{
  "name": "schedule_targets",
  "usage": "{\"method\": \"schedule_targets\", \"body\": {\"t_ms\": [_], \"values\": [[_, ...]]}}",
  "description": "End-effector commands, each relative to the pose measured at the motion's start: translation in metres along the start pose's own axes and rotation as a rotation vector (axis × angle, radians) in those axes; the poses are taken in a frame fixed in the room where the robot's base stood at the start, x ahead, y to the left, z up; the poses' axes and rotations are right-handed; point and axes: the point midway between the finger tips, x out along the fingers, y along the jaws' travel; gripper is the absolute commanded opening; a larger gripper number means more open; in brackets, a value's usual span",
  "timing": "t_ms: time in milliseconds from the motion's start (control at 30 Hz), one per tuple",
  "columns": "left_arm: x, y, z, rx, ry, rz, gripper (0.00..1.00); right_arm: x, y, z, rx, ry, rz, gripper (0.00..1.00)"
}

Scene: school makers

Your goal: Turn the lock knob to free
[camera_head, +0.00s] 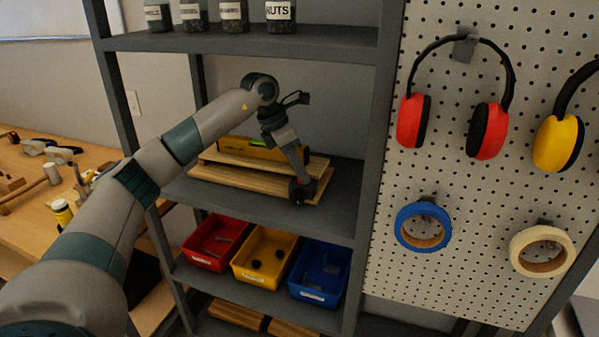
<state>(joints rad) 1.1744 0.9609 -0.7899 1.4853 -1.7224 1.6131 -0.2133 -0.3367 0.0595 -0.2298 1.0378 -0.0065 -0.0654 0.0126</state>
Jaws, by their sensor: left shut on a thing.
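My left arm comes in from the left and reaches into the middle shelf of a dark grey rack. My left gripper (301,189) points down at the right front end of the wooden boards (225,176) on that shelf. It is shut on a small dark thing, mostly hidden by the fingers. I cannot make out from this view whether that is the lock knob or which way it is turned. No other lock knob can be made out. My right gripper is not in view.
A yellow tool (236,146) lies on the boards. Labelled jars (280,14) stand on the shelf above. Red (207,262), yellow (251,278) and blue (316,297) bins sit below. The pegboard (470,200) at right holds ear muffs (411,123) and tape rolls (405,228).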

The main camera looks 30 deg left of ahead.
Motion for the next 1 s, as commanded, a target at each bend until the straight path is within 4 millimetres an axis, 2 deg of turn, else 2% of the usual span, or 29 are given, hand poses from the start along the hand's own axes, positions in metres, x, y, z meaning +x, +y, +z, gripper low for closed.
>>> {"method": "schedule_targets", "body": {"t_ms": [367, 567, 667, 1000], "values": [[0.002, -0.004, -0.001, -0.326, -0.014, 0.137, 0.0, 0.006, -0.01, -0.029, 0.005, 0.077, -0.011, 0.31], [0.002, -0.006, 0.0, -0.501, -0.023, 0.209, 0.0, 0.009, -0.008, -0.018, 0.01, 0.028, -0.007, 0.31], [0.002, -0.007, 0.001, -0.589, -0.027, 0.246, 0.0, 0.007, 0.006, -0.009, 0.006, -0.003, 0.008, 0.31], [0.003, -0.009, 0.003, -0.852, -0.038, 0.354, 0.0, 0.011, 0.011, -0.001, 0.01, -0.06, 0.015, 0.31]]}}
